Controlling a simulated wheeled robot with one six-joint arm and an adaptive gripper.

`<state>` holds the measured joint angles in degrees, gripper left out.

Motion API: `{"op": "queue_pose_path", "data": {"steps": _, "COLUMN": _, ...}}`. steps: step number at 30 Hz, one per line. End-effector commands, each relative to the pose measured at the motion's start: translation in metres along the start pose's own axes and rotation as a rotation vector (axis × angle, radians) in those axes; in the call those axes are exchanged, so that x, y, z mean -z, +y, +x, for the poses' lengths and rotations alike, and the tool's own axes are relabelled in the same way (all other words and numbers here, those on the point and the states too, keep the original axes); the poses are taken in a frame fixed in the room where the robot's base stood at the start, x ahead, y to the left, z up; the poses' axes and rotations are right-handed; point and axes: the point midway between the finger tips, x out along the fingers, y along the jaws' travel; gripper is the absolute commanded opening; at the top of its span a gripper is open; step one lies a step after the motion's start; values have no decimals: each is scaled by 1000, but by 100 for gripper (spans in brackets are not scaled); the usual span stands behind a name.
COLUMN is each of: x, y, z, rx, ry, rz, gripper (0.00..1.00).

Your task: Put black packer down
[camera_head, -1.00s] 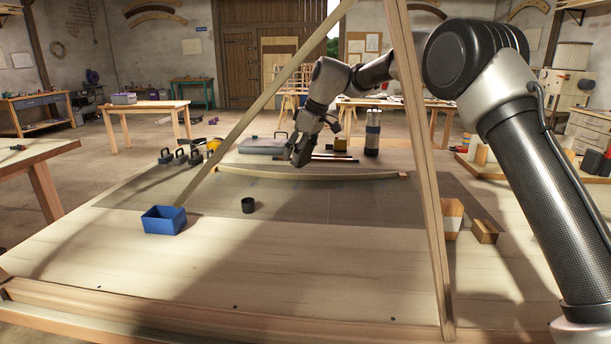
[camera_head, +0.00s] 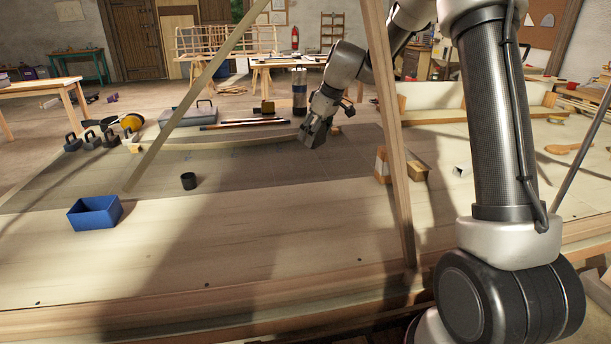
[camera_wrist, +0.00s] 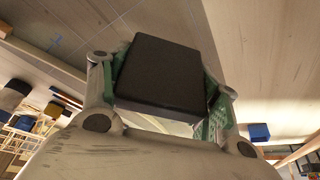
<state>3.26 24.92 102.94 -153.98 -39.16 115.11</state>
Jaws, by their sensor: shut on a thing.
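The black packer (camera_wrist: 160,75) is a flat dark block in the wrist view. My gripper (camera_wrist: 160,85) is shut on it, with a green-edged finger on each side. In the head view my gripper (camera_head: 313,135) hangs above the large bench (camera_head: 250,240), near the curved lath (camera_head: 235,137). The packer cannot be made out clearly in the head view. Whether it touches the bench cannot be told.
Small wooden blocks (camera_head: 417,171) stand right of centre. Slanted wooden struts (camera_head: 390,130) cross the view. Clamps or weights (camera_head: 92,139) sit at the far left.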

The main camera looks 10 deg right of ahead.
Motion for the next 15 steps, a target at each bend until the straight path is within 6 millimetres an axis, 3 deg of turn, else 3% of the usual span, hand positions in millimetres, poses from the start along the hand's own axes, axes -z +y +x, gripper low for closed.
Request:
{"op": "queue_pose_path", "data": {"steps": 9, "x": -18, "y": 5, "z": 49, "rx": 14, "ry": -2, "rz": -28, "gripper": 38}}
{"op": "queue_pose_path", "data": {"steps": 15, "x": -24, "y": 6, "z": 66, "rx": 13, "ry": 0, "rz": -30, "gripper": 38}}
